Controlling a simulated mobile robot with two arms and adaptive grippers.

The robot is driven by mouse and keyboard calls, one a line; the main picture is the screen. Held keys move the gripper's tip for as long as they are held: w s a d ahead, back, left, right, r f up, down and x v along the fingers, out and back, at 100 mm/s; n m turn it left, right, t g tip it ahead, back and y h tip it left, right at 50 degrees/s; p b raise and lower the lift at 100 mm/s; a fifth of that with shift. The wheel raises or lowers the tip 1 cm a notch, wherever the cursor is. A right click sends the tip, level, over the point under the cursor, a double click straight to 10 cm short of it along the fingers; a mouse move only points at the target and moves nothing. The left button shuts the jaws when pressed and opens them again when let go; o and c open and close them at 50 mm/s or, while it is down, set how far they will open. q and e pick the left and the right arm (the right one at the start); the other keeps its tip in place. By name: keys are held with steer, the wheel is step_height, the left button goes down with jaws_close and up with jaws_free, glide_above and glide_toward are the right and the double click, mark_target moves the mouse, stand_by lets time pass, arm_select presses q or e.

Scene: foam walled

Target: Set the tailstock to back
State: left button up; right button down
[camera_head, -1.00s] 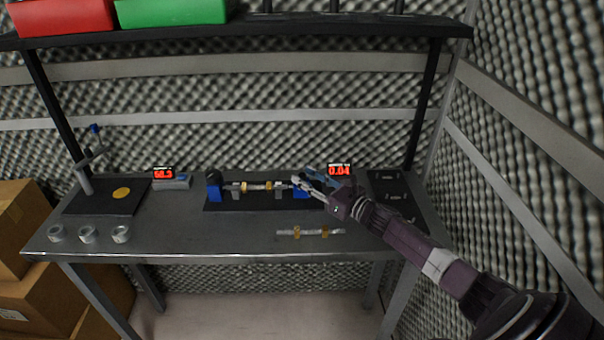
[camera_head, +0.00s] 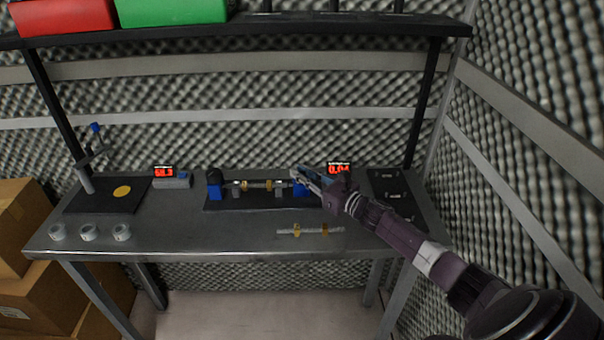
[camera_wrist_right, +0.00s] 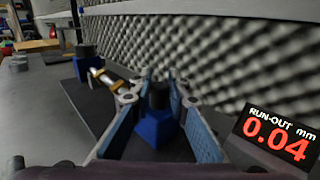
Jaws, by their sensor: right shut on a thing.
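The tailstock is a blue block with a dark knob on top, at the right end of the black fixture base (camera_head: 240,205). In the right wrist view the blue tailstock (camera_wrist_right: 155,128) stands between the fingers of my right gripper (camera_wrist_right: 158,90). In the head view my right gripper (camera_head: 299,175) covers most of it. The fingers are shut on the tailstock. A shaft with brass rings (camera_head: 258,185) lies along the fixture, between the tailstock and a blue headstock (camera_head: 214,188) at the left end. My left gripper is not in view.
A run-out display (camera_head: 339,169) reading 0.04 stands behind the tailstock. A second shaft (camera_head: 310,230) lies in front of the fixture. Several metal rings (camera_head: 88,232) sit at the front left. A black tray (camera_head: 390,187) lies at the right.

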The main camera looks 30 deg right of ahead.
steer(key=shift+s+d+f+b, duration=0.15)
steer(key=shift+s+d+b, duration=0.15)
steer(key=shift+d+b, duration=0.15)
steer(key=shift+s+d+f+b, duration=0.1)
steer(key=shift+s+d+b, duration=0.25)
steer(key=shift+d, duration=0.2)
steer(key=shift+s+d+r, duration=0.1)
steer(key=shift+d+r, duration=0.05)
steer(key=shift+d, duration=0.15)
steer(key=c, duration=1.8)
jaws_free()
steer(key=shift+s+d+r, duration=0.1)
steer(key=shift+s, duration=0.25)
steer(key=v, duration=1.1)
steer(key=shift+s+d, duration=0.2)
steer(key=shift+s, duration=0.05)
